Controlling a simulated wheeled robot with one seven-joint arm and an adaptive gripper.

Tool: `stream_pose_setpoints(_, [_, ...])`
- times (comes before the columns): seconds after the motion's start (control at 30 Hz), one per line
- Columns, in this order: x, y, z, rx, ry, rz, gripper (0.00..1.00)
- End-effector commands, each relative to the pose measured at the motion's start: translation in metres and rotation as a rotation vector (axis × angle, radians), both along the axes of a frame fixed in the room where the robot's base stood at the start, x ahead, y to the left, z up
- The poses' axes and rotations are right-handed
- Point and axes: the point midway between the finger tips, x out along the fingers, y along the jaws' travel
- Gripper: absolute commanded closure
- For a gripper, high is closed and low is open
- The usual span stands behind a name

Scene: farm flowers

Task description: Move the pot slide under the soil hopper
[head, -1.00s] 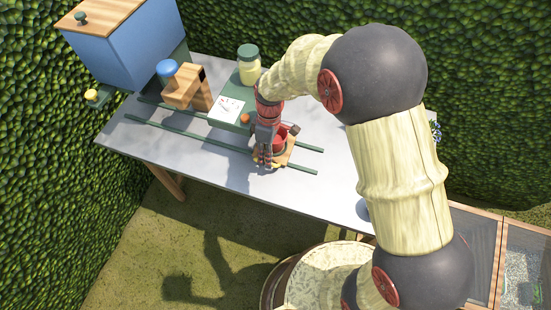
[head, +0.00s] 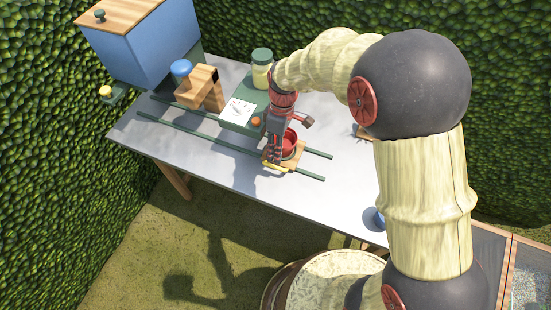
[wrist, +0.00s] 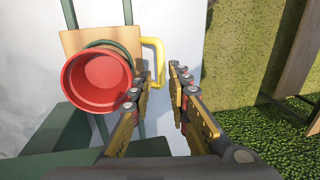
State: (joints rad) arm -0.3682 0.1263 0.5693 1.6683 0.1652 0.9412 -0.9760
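The pot slide (head: 297,158) is a wooden board on two green rails, near their right end. It carries a red pot (head: 290,136) and has a yellow handle (head: 275,167) on its near side. In the wrist view the red pot (wrist: 97,80) is left of my fingers, and the handle (wrist: 158,50) lies just beyond the fingertips, in line with the gap. My gripper (wrist: 158,76) is open and empty; in the head view it (head: 272,153) is beside the pot. The soil hopper (head: 145,45) is a blue box with a wooden lid at the far left.
A wooden block (head: 200,88) stands over the rails by the hopper, with a blue knob (head: 181,68) behind it. A green box with a dial (head: 238,110) and a jar (head: 262,72) stand behind the rails. The rails between slide and block look clear.

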Motion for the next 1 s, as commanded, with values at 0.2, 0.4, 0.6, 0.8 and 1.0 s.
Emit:
stream_pose_setpoints(0.2, [0.009, -0.003, 0.042, 0.0, -0.002, 0.0, 0.82])
stream_pose_setpoints(0.4, [0.013, -0.004, 0.064, 0.0, 0.0, 0.0, 0.82])
stream_pose_setpoints(0.6, [0.014, -0.005, 0.069, -0.001, 0.001, 0.0, 0.82])
stream_pose_setpoints(0.8, [0.014, -0.005, 0.069, -0.001, 0.001, -0.001, 0.84])
stream_pose_setpoints(1.0, [0.027, -0.04, 0.07, -0.002, 0.006, -0.077, 0.96])
